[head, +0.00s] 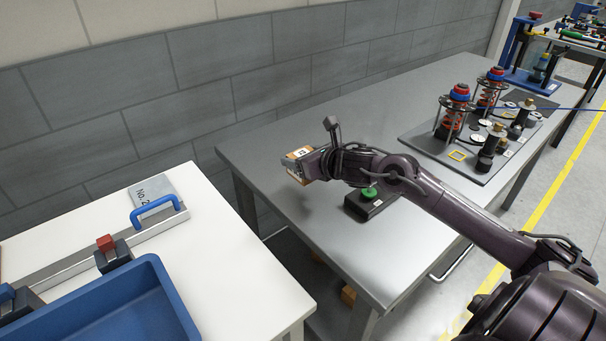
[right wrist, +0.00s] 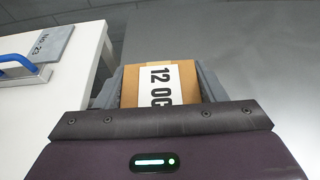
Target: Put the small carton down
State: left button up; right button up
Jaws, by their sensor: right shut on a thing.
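The small carton (head: 297,155) is brown cardboard with a white label. My right gripper (head: 306,164) is shut on it, at the left end of the grey metal table (head: 290,224) in the head view. In the right wrist view the carton (right wrist: 150,85) sits between the two grey fingers, its label reading "12 0" and a further, partly hidden character. I cannot tell whether the carton touches the tabletop. My left gripper is not in view.
A black box with a green button (head: 369,193) stands just right of the gripper. A plate with spring fixtures (head: 470,150) lies farther right. A white table (head: 225,285) with a blue tray (head: 165,285) is at left, across a gap. The metal table's front left is clear.

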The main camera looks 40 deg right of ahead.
jog(key=shift+w+f, duration=0.1)
jog(key=shift+f, duration=0.7)
notch_tip(320, 180, down, 4)
jog(key=shift+r, duration=0.25)
jog(key=shift+f, duration=0.4)
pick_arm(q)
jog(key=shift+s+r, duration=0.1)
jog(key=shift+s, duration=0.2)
pick_arm(e)
jog(key=o, duration=1.2)
jog(key=shift+f, duration=0.15)
